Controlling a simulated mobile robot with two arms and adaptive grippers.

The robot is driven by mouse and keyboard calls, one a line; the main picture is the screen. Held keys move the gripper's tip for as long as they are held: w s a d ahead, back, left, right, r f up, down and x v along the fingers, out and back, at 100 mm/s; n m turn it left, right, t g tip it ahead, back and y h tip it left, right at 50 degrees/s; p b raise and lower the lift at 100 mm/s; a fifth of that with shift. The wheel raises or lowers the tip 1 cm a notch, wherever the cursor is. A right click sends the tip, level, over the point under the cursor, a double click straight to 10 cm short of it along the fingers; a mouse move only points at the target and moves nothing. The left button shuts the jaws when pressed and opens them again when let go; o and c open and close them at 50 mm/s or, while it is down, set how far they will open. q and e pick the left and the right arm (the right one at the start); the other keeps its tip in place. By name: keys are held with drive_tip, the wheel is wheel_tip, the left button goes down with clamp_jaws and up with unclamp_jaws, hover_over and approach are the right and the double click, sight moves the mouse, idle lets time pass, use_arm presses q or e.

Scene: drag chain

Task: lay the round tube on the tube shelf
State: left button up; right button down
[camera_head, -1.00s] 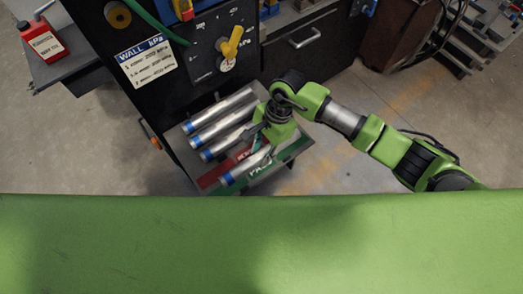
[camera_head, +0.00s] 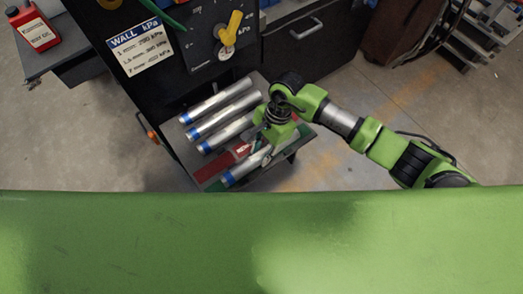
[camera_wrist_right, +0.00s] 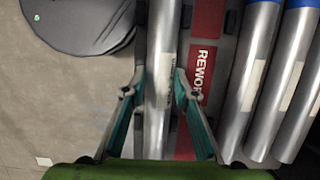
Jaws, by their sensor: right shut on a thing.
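My right gripper (camera_head: 262,150) is shut on a silver round tube (camera_head: 242,171) with a blue end, over the near side of the tube shelf (camera_head: 176,137). In the right wrist view, the gripper (camera_wrist_right: 156,88) has its two fingers on either side of the tube (camera_wrist_right: 158,65). The tube lies beside the red REWORK strip (camera_head: 212,168) and covers most of the green strip (camera_head: 302,138). I cannot tell whether it touches the shelf. Three similar tubes (camera_head: 217,118) lie side by side beyond the red strip. My left gripper is out of view.
A black panel with a yellow handle (camera_head: 231,27) and a WALL kPa sign (camera_head: 140,46) stands behind the shelf. A red canister (camera_head: 38,31) stands on a side table at upper left. An orange-ended handle (camera_head: 152,136) juts out left of the shelf.

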drive_tip(key=shift+r, duration=0.1)
drive_tip(key=c, duration=1.6)
unclamp_jaws()
drive_tip(key=shift+o, duration=0.2)
drive_tip(key=v, duration=1.2)
drive_tip(key=shift+s+a, duration=0.1)
drive_tip(key=shift+a, duration=0.1)
